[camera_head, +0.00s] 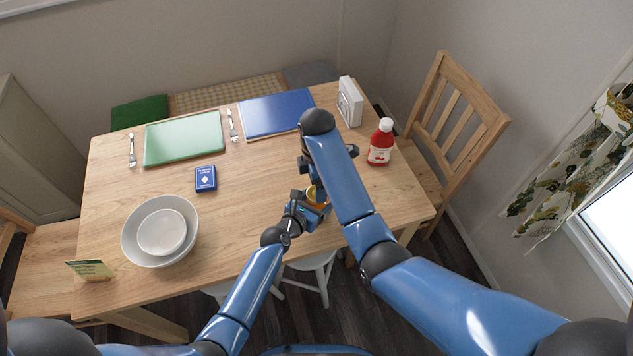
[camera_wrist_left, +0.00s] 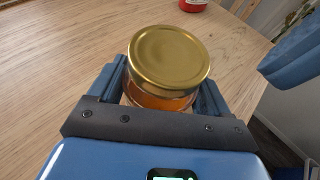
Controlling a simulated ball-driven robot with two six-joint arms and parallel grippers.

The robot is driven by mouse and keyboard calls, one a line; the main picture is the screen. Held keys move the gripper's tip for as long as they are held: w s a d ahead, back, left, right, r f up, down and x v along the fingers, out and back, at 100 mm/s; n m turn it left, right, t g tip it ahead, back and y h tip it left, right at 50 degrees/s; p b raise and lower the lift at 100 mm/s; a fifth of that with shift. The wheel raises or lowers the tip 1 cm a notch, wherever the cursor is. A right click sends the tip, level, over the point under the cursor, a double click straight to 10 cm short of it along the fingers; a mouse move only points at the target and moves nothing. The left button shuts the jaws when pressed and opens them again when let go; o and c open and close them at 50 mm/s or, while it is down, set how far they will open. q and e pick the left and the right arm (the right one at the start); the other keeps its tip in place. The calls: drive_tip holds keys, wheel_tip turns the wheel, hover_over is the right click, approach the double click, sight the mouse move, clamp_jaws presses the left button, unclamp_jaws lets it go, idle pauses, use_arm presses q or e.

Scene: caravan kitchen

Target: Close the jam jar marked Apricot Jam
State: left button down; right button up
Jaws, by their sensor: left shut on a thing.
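The jam jar (camera_head: 313,194) is partly hidden by my arms in the head view. In the left wrist view it shows orange contents (camera_wrist_left: 158,101) under a gold lid (camera_wrist_left: 168,54). The lid sits on the jar's mouth and looks slightly askew; I cannot tell whether it is screwed tight. No label is readable. My left gripper (camera_head: 311,208) is shut around the jar's body, with a finger on each side in the wrist view (camera_wrist_left: 160,104). My right arm reaches over the table just beside the jar. Its gripper is mostly hidden behind its own link, so its fingers are unclear.
A red bottle (camera_head: 380,143) and a white napkin holder (camera_head: 349,102) stand at the right. A green board (camera_head: 184,138), blue board (camera_head: 276,114), forks, and a small blue box (camera_head: 206,179) lie farther back. Nested bowls (camera_head: 160,232) and a card (camera_head: 90,270) are at left. The table's middle is clear.

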use_arm(q)
unclamp_jaws()
idle(0.3)
drive_tip(key=p+v, duration=0.1)
drive_tip(key=v, duration=1)
